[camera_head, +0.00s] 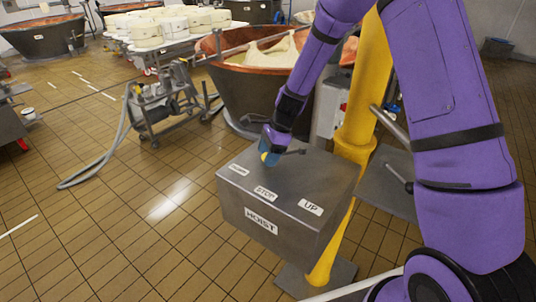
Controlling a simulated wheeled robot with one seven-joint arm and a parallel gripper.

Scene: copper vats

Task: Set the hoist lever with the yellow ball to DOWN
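The grey hoist box (290,195) stands in front of a yellow post and has a HOIST label (261,221) on its front. On its top are a small label at the left (238,170), too small to read surely, a STOP label (265,192) and an UP label (311,207). My gripper (268,154) points down at the back left of the box top. A bit of the yellow ball (264,157) shows at its fingertips; the rest of the ball and the lever are hidden. I cannot tell whether the fingers grip it.
The yellow post (361,90) rises right behind the box, close to my arm. A second grey box (388,182) with a dark lever stands to the right. A copper vat (250,85) and a wheeled pump (163,100) stand behind. The tiled floor at the left is mostly clear.

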